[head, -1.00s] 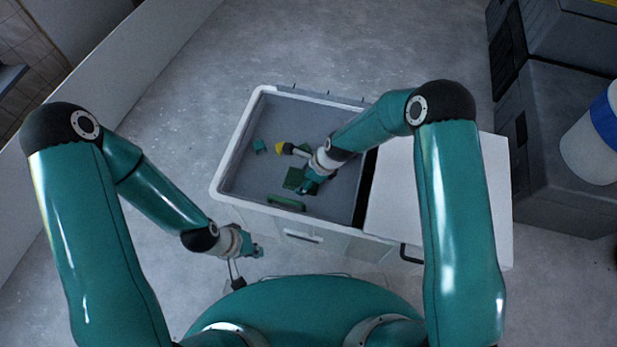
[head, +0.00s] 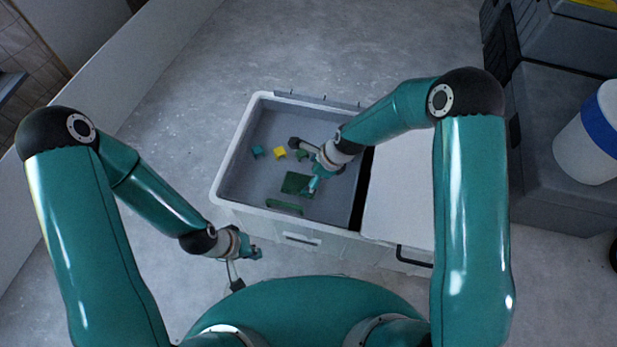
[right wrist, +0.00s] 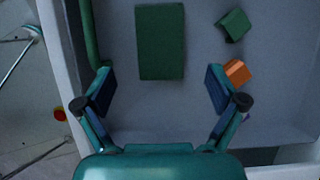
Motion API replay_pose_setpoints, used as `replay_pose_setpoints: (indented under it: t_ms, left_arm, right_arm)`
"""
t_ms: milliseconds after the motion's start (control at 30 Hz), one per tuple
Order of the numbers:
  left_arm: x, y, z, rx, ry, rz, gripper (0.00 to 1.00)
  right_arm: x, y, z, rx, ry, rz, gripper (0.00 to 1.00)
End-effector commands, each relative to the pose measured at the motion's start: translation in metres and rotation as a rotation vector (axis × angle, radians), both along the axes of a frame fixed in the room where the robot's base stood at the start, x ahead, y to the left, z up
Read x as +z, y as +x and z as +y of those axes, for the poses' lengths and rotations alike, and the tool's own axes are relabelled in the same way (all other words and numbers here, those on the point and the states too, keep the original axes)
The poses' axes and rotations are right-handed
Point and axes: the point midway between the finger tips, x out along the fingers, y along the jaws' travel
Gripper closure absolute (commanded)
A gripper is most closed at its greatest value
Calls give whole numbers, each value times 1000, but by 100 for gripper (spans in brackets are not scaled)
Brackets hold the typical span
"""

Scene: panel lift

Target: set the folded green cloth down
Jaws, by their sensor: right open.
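The folded green cloth (head: 296,183) lies flat on the floor of the open grey bin (head: 215,190), near its front side. In the right wrist view it is a dark green rectangle (right wrist: 160,42) just beyond the fingers. My right gripper (right wrist: 160,84) is open and empty, with a finger apart from the cloth on either side. In the head view the right gripper (head: 317,182) is at the cloth's right edge, hiding a little of it. My left gripper (head: 258,252) is outside the bin, in front of it; its jaws are too small to read.
An orange block (right wrist: 236,72) shows in the right wrist view. A green bar (head: 285,207) is along the bin's front wall. A white lid (head: 400,200) is at right.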

Motion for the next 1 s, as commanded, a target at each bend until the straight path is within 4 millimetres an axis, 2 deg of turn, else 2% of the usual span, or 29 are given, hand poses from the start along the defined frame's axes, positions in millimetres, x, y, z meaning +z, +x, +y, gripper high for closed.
replay_pose_setpoints:
  t_ms: [33, 100, 300, 1000]
  left_arm:
    - [7, 0, 0, 0, 0, 0, 100]
    - [11, 0, 0, 0, 0, 0, 100]
    - [17, 0, 0, 0, 0, 0, 100]
    - [17, 0, 0, 0, 0, 0, 100]
  right_arm:
    - [14, -1, -4, -2, 0, -2, 5]
    - [26, -2, -9, -1, 0, -1, 5]
    - [47, -6, -19, -1, 0, 0, 5]
    - [52, -7, -21, 0, 0, 1, 5]
